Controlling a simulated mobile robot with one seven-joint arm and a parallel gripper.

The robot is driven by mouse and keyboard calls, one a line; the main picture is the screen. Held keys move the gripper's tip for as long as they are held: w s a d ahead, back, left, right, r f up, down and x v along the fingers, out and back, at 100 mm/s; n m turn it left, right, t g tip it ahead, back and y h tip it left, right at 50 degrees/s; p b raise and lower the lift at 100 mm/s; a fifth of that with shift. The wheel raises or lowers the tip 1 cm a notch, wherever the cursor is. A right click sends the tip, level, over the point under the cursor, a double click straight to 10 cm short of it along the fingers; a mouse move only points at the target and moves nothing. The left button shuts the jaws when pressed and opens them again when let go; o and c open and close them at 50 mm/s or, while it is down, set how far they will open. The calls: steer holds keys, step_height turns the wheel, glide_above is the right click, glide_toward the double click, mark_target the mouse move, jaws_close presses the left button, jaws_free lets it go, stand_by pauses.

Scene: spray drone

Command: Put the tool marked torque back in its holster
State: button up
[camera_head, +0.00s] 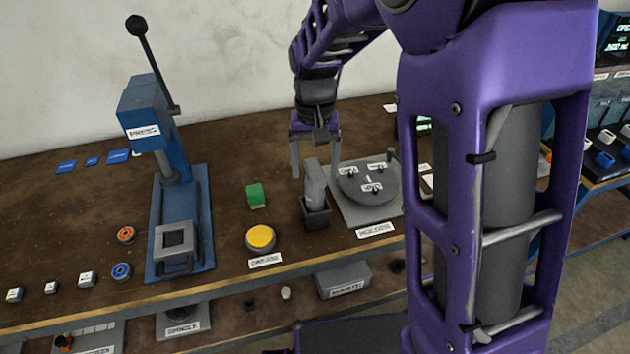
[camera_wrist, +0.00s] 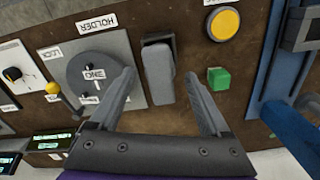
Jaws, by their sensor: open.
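A grey tool (camera_head: 314,182) stands slightly tilted in a dark open-topped holster (camera_head: 316,217) on the workbench. Its lower end is hidden inside the holster; I can read no torque mark on it. My gripper (camera_head: 315,170) is open and points down above and around the tool's upper part in the head view. In the wrist view the tool (camera_wrist: 159,76) lies between the two spread fingers of my gripper (camera_wrist: 161,80), with gaps on both sides. The fingers do not appear to touch it. The holster (camera_wrist: 152,39) shows just beyond it.
A plate labelled HOLDER (camera_head: 352,217) with a round disc is close on the right. A green block (camera_head: 255,194) and a yellow button (camera_head: 260,238) are on the left. A tall blue press (camera_head: 183,220) stands farther left. The wall is behind.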

step_height(320, 180, up, 5)
steer(key=shift+r, duration=0.2)
stand_by(0.4)
